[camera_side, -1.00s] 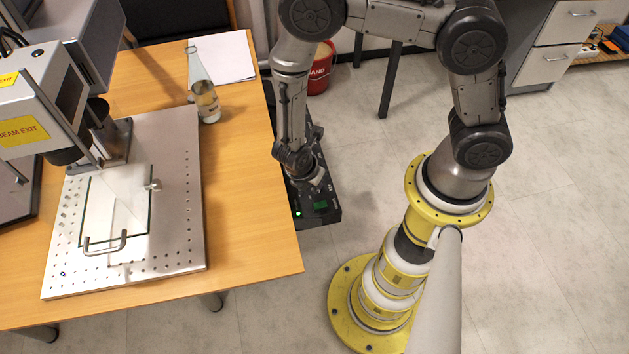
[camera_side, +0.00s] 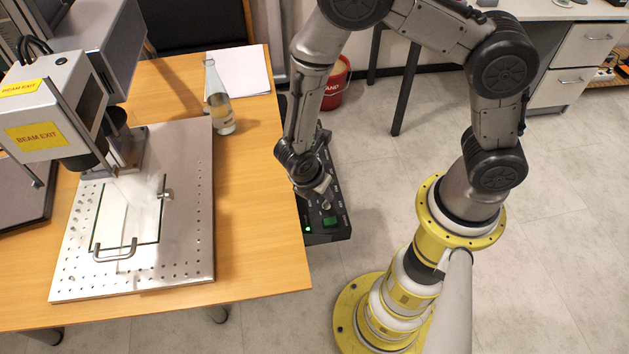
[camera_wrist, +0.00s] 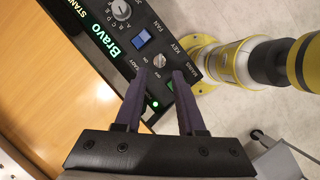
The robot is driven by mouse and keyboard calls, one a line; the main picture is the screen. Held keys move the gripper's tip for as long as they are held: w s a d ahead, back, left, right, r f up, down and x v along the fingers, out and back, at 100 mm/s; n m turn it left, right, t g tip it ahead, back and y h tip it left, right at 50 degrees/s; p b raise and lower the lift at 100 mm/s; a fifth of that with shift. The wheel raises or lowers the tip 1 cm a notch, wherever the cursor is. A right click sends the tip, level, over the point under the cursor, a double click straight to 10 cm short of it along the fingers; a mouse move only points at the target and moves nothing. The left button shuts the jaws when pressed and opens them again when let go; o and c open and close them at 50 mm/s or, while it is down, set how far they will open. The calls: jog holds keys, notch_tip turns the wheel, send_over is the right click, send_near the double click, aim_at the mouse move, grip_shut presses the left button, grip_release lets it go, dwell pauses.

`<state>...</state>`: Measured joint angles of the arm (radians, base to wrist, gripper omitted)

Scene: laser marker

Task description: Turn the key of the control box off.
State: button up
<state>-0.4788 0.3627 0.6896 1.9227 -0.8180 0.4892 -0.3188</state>
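The black control box (camera_side: 341,234) stands beside the table's right edge, partly covered by my arm in the side view. It also shows in the wrist view (camera_wrist: 90,45), with "Bravo" lettering, a dial, a blue switch and a lit green lamp. The silver key (camera_wrist: 159,61) sits on its face near the KEY, ON and OFF labels. My gripper (camera_wrist: 162,73) is open, with its two dark fingers apart and the key showing between and just beyond their tips. I cannot tell whether a finger touches it. In the side view my gripper (camera_side: 322,196) is over the box and hides the key.
A wooden table (camera_side: 255,220) stands left of the box. It carries a metal plate (camera_side: 185,240), the laser marker (camera_side: 60,110), a bottle (camera_side: 218,105) and papers (camera_side: 245,72). A red bucket (camera_side: 337,85) is behind my arm.

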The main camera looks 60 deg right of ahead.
jog(key=v, duration=0.7)
jog(key=shift+r, duration=0.3)
jog(key=shift+a, duration=0.1)
jog(key=w+d+r+m+t+y, duration=0.15)
jog(key=d+r+m, duration=0.25)
jog(key=r, duration=0.6)
jog(key=d+r+m+t+y, duration=0.15)
jog(key=d+r+m, duration=0.25)
jog(key=r, duration=0.5)
jog(key=s+r+m+t, duration=0.1)
jog(key=s+r+m, duration=0.1)
jog(key=s+m, duration=0.3)
jog(key=s+d+r+m+t+y, duration=0.1)
jog(key=s+r+m, duration=0.2)
jog(key=s+m, duration=0.2)
jog(key=s, duration=0.3)
jog(key=shift+s+r+t+y, duration=0.2)
jog(key=shift+r+t+y, duration=0.1)
jog(key=shift+r, duration=0.05)
